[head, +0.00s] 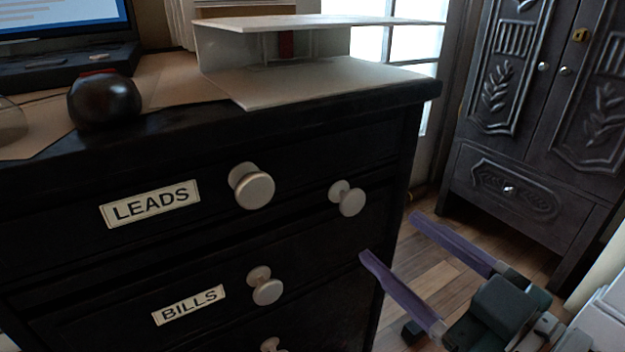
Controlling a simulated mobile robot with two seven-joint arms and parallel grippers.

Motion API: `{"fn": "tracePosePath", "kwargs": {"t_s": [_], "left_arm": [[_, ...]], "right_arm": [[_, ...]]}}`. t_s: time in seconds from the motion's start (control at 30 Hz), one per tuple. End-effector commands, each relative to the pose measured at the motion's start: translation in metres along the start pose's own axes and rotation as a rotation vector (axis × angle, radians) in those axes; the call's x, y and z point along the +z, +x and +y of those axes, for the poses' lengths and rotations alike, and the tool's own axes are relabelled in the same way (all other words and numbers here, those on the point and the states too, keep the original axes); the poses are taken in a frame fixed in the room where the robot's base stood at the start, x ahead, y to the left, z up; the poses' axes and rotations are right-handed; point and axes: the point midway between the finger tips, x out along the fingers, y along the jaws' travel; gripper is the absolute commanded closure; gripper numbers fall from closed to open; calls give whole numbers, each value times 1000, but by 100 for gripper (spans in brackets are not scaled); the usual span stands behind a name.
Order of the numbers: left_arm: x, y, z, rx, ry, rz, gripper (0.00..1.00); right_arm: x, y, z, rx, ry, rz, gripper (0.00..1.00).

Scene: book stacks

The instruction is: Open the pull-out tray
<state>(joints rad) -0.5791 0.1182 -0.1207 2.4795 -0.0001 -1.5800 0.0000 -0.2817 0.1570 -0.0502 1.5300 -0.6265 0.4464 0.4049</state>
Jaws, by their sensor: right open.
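A black drawer unit (60,225) fills the left and middle of the head view. Its upper front (300,160) has a "LEADS" label (150,204), a round pale knob (251,186) and a second pale knob (347,198) to the right. Below it, another front has a "BILLS" label (188,305) and a pale knob (265,286). The fronts look closed; I cannot tell which part is the pull-out tray. My right gripper (390,237) is open and empty, its two purple fingers apart, just right of and below the right knob, not visibly touching it. My left gripper is not in view.
A pale open shelf (330,82), a dark round pot (104,100) and a laptop (60,35) stand on the unit's top. A dark carved cabinet (530,130) stands at the right. Wood floor (430,265) shows between unit and cabinet.

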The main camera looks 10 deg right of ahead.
Motion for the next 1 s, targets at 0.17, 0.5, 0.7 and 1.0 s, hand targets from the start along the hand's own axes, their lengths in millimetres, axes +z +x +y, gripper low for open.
{"fn": "tracePosePath", "kwargs": {"t_s": [0.17,0.5,0.7,1.0], "left_arm": [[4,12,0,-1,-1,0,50],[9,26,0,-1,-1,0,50],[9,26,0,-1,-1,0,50],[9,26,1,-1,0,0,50]], "right_arm": [[1,36,0,2,-1,5,25],[1,82,0,2,1,-1,25],[0,85,1,2,1,-2,25],[0,85,1,2,1,-2,45]]}}
